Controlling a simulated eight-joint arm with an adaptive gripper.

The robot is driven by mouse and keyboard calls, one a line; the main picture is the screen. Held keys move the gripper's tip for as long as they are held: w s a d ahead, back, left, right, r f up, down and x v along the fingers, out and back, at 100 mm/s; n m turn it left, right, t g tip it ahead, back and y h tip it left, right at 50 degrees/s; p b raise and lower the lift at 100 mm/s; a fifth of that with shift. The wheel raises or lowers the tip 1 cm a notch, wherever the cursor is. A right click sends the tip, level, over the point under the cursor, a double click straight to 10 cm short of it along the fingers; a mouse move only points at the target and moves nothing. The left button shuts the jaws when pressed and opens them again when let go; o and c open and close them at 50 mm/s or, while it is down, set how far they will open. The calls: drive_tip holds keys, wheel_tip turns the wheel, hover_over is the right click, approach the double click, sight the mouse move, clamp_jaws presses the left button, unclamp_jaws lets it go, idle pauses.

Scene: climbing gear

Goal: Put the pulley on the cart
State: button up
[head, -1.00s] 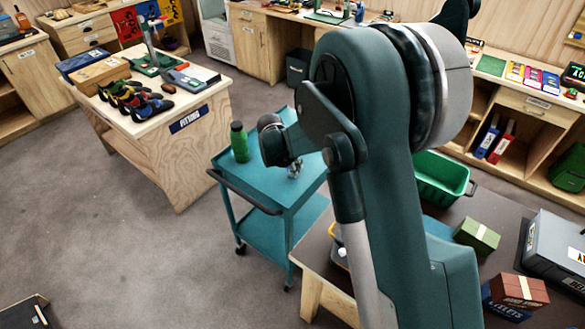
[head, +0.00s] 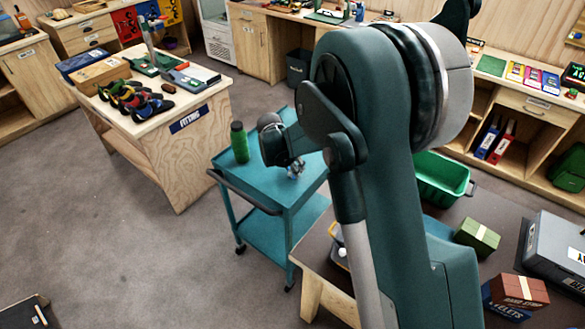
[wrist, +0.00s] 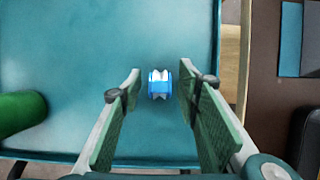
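The pulley (wrist: 160,84), a small blue and white grooved wheel, is over the blue-green top of the cart (wrist: 110,30) in the wrist view and appears to rest on it. My gripper (wrist: 160,74) is open, with one finger on each side of the pulley and a narrow gap showing on both sides. In the head view the pulley (head: 296,168) is small, just below my wrist, on the cart top (head: 262,188). My arm hides part of the cart's right side there.
A green bottle (head: 239,142) stands at the cart's left edge and shows in the wrist view (wrist: 18,112). A brown table (head: 318,262) with a green bin (head: 440,180) is right of the cart. The cart top between bottle and pulley is clear.

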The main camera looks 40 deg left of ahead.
drive_tip(key=v, duration=1.2)
idle(0.9)
drive_tip(key=w+d+r+m, duration=0.2)
drive_tip(key=d+r+m, duration=0.35)
drive_tip(key=d, duration=0.75)
drive_tip(key=w+d+r+m, duration=0.1)
drive_tip(key=d+r+m, duration=0.5)
drive_tip(key=d, duration=0.7)
drive_tip(key=w+d+r+m, duration=0.2)
drive_tip(key=d+r+m, duration=0.35)
drive_tip(key=d, duration=0.75)
drive_tip(key=s+d+r+m+t, duration=0.15)
drive_tip(key=s+d+m, duration=0.3)
drive_tip(key=d, duration=0.45)
drive_tip(key=s+d+r+m, duration=0.2)
drive_tip(key=s+d+m, duration=0.25)
drive_tip(key=d, duration=0.45)
drive_tip(key=s+d+r+m+t, duration=0.1)
drive_tip(key=s+d+m, duration=0.3)
drive_tip(key=d, duration=0.6)
drive_tip(key=s+d+f+m, duration=0.3)
drive_tip(key=s+d+m, duration=0.3)
drive_tip(key=s, duration=0.2)
drive_tip(key=shift+s+d, duration=0.25)
drive_tip(key=shift+s, duration=0.1)
drive_tip(key=shift+f, duration=0.1)
